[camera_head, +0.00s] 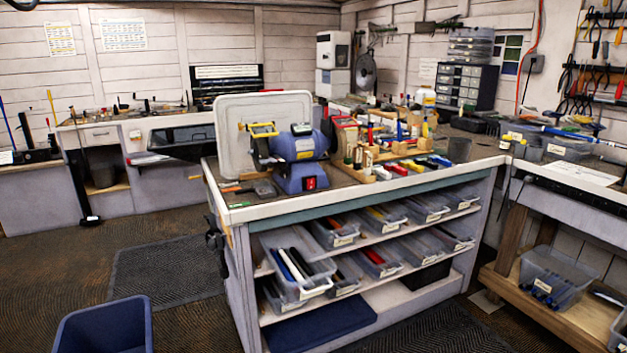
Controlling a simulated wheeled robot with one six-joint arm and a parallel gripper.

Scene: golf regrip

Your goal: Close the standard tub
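Several clear plastic tubs with small front labels sit on the shelves under the central bench. One tub (318,290) at the left of the middle shelf sticks out past the shelf front, tilted, with dark, white and blue grips in it. The other tubs, such as one on the top shelf (343,241) and one on the middle shelf (390,269), sit farther in. The labels are too small to read, so I cannot tell by name which is the standard tub. My gripper is not in view.
The central bench (240,215) carries a blue grinder (297,148) and many small tools. A blue bin (105,328) stands on the floor at front left. A side bench with a lower shelf (590,318) is at right. Floor (195,325) left of the bench is open.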

